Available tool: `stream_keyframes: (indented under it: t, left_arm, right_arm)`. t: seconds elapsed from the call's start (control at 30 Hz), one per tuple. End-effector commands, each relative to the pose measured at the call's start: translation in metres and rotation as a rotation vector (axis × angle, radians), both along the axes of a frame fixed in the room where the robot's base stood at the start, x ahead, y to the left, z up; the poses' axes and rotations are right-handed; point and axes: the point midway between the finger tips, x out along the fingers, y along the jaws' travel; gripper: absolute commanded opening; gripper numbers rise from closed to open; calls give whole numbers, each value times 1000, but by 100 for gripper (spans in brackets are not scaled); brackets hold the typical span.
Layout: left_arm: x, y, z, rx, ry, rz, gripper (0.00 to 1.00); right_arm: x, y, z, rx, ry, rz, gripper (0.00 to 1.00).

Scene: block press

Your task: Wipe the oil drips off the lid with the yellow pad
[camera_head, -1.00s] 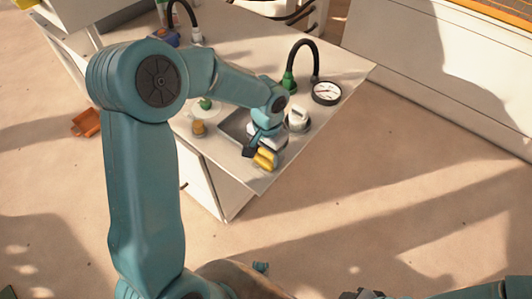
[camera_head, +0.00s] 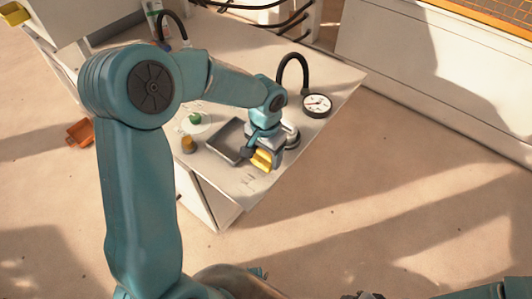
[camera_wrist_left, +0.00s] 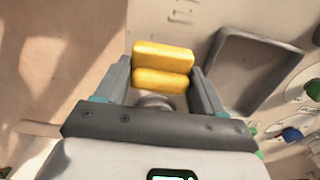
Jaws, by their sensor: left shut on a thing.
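My left gripper (camera_head: 263,157) is shut on the yellow pad (camera_head: 261,159), at the right front part of the white table. In the left wrist view the pad (camera_wrist_left: 163,66) shows as two yellow rolls between the fingers of the gripper (camera_wrist_left: 160,82). A pale round thing (camera_head: 291,134), perhaps the lid, is partly hidden behind the gripper. I cannot make out oil drips on it, or whether the pad touches anything. My right gripper is not seen; only part of my right arm shows at the lower right.
A grey tray (camera_head: 227,141) lies just left of the gripper; it also shows in the wrist view (camera_wrist_left: 250,68). A round gauge (camera_head: 317,105) and a black curved hose (camera_head: 292,62) stand behind. An amber piece (camera_head: 188,145) and a green knob (camera_head: 195,118) are farther left.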

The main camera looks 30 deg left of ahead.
Motion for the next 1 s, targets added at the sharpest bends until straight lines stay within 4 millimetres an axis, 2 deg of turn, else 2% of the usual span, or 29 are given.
stream_keyframes:
  t: [0.03, 0.5, 1.0]
  left_arm:
    - [1, 0, 9, 0, -2, 0, 44]
    - [6, -1, 48, 0, -2, -1, 44]
    - [6, -1, 49, 0, -1, -1, 44]
  right_arm:
    - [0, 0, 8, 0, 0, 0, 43]
    - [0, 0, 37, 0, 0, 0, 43]
    - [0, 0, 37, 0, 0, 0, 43]
